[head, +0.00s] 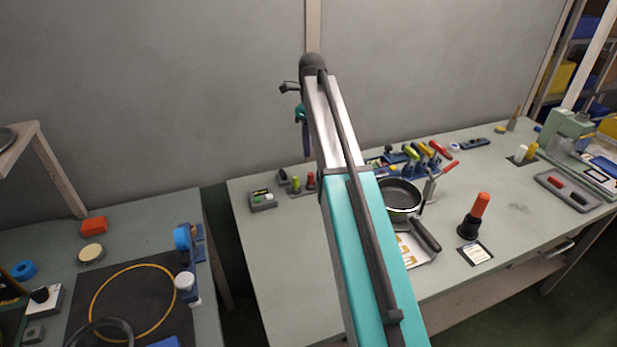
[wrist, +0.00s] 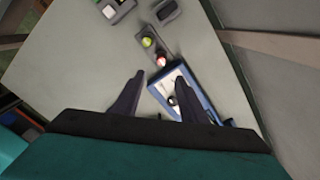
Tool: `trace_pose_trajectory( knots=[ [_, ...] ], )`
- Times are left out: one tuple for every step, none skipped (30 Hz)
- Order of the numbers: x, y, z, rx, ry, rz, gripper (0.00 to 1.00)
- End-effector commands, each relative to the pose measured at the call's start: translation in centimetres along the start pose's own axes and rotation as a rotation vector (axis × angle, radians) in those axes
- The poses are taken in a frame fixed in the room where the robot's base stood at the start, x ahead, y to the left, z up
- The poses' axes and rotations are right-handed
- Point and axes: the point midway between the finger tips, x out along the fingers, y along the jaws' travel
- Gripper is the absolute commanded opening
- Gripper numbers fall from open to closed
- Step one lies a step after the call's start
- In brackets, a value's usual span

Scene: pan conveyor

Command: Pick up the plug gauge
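No piece is plainly marked as the plug gauge. The likeliest are a green-topped piece (head: 296,184) and a red-topped piece (head: 310,180), upright on a dark grey holder at the left of the far bench. In the wrist view the green top (wrist: 147,42) and the red top (wrist: 161,62) show from above. My gripper (wrist: 160,75) is open and empty, its fingers apart above the bench. The red top appears between and just beyond the fingertips; the green top is farther up. In the head view my gripper is small and partly hidden behind my arm.
A blue-framed tray (wrist: 188,78) lies beside the red top, partly behind a finger. A grey box with buttons (head: 262,200) stands left of the holder. A pan (head: 402,196) and an orange-handled tool (head: 475,213) are farther right. The bench's front left is clear.

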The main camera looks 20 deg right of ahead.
Motion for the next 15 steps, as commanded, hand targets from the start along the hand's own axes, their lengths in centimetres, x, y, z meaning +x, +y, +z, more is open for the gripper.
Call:
trace_pose_trajectory(
  knots=[
    [-0.03, -0.04, -0.06, 0.001, 0.0, 0.0, 0.39],
    [-0.03, -0.05, -0.08, 0.001, 0.0, 0.0, 0.39],
    [-0.03, -0.06, -0.09, 0.002, 0.0, 0.0, 0.39],
    [-0.02, -0.07, -0.1, 0.002, 0.0, 0.0, 0.39],
    [-0.02, -0.07, -0.11, 0.002, 0.0, 0.0, 0.39],
    [-0.02, -0.07, -0.11, 0.002, 0.0, 0.0, 0.39],
    [-0.02, -0.08, -0.11, 0.002, 0.0, 0.0, 0.39],
    [-0.02, -0.08, -0.11, 0.002, 0.0, 0.0, 0.39],
    [-0.01, -0.07, -0.11, 0.002, 0.0, 0.0, 0.39],
    [0.02, -0.07, -0.11, 0.002, 0.0, 0.0, 0.39],
    [0.06, -0.07, -0.12, 0.002, 0.0, 0.0, 0.39],
    [0.16, -0.07, -0.12, 0.002, 0.0, 0.0, 0.39],
    [0.28, -0.06, -0.12, 0.002, 0.0, 0.0, 0.39],
    [0.42, -0.06, -0.12, 0.002, 0.0, 0.0, 0.39],
    [0.69, -0.05, -0.12, 0.002, 0.0, 0.0, 0.39]
  ],
)
